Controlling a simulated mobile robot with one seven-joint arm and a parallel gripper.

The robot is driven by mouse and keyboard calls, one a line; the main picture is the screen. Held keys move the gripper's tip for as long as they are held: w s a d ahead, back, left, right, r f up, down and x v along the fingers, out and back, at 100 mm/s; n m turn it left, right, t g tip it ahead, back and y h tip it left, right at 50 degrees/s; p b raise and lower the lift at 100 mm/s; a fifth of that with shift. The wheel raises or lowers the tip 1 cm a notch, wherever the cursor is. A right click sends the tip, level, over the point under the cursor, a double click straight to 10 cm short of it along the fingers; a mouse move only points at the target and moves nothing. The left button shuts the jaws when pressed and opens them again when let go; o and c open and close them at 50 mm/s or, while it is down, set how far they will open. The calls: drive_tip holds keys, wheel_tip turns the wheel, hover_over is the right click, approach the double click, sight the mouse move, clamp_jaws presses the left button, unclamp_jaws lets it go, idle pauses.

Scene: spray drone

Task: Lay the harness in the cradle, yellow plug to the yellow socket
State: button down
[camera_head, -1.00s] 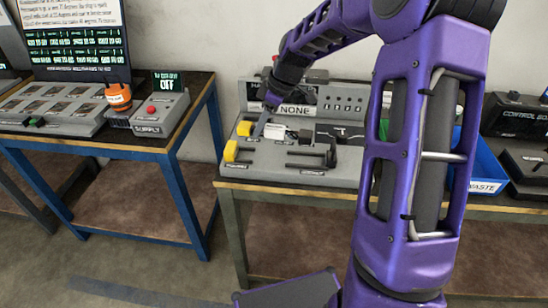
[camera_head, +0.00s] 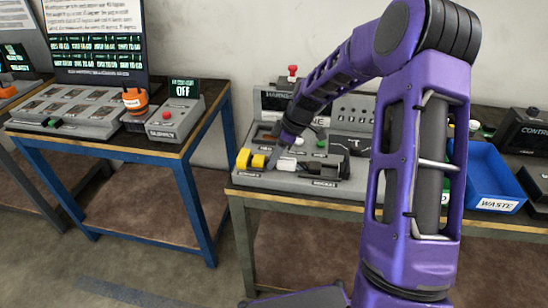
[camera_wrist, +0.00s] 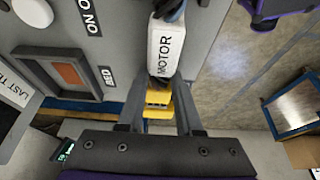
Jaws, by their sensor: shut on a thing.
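My gripper (camera_head: 271,163) is low over the left part of the grey cradle (camera_head: 300,185). It is shut on the harness, whose white body (camera_head: 286,164) sits just right of the fingers. The yellow plug (camera_head: 258,161) is left of the fingers, close beside the yellow socket (camera_head: 243,159); I cannot tell whether they touch. In the wrist view the fingers (camera_wrist: 160,88) flank yellow pieces (camera_wrist: 157,107) at the end of a white body (camera_wrist: 165,50) labelled MOTOR. The plug's underside and exact seating are hidden.
A panel with a red button (camera_head: 292,70) stands behind the cradle. A blue WASTE bin (camera_head: 488,180) is to the right. A separate blue-framed table at left holds a supply box (camera_head: 170,130) reading OFF and an orange item (camera_head: 134,99).

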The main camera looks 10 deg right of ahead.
sight(290, 161)
drive_tip(key=c, duration=0.6)
unclamp_jaws()
drive_tip(key=shift+f, duration=0.1)
drive_tip(key=v, duration=1.2)
